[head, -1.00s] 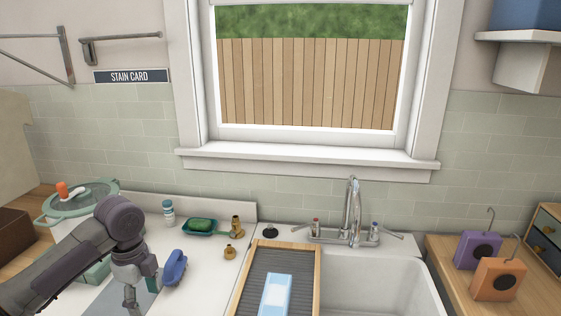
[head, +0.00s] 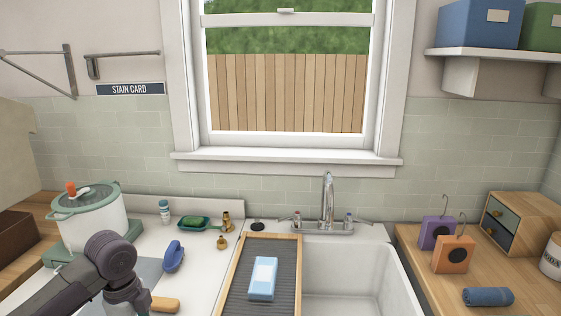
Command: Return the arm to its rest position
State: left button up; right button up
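My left arm (head: 108,255) comes in from the lower left over the white counter, in front of the white pot. Its wrist points down and the gripper itself is cut off by the bottom edge, so its fingers are hidden. My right arm and gripper do not show. A blue and white block (head: 263,277) lies on the ribbed washboard (head: 297,258) beside the sink. A blue brush (head: 174,256) lies on the counter to the right of my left arm.
The sink (head: 362,268) with its faucet (head: 327,205) is right of the washboard. A lidded pot (head: 100,222) stands behind my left arm. Orange (head: 453,253) and purple hanging items, a rolled blue cloth (head: 488,297) and a drawer box (head: 505,227) occupy the right counter.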

pick_arm(q)
jog(key=s+d+f+n+t+h, duration=0.2)
jog(key=s+d+f+n, duration=0.3)
jog(key=s+d+f, duration=0.8)
jog(key=s+a+n+t+y, duration=0.15)
jog(key=s+a+n, duration=0.25)
jog(key=s+n, duration=0.85)
notch_tip(320, 180, down, 26)
jog(key=s+m+g, duration=0.1)
jog(key=g, duration=0.1)
jog(key=s+a+f, duration=0.2)
jog(key=s+f, duration=1.4)
jog(key=f, duration=0.1)
jog(key=shift+s+a+g, duration=0.25)
jog(key=shift+s+g, duration=0.1)
jog(key=shift+s, duration=0.05)
jog(key=shift+y, duration=0.25)
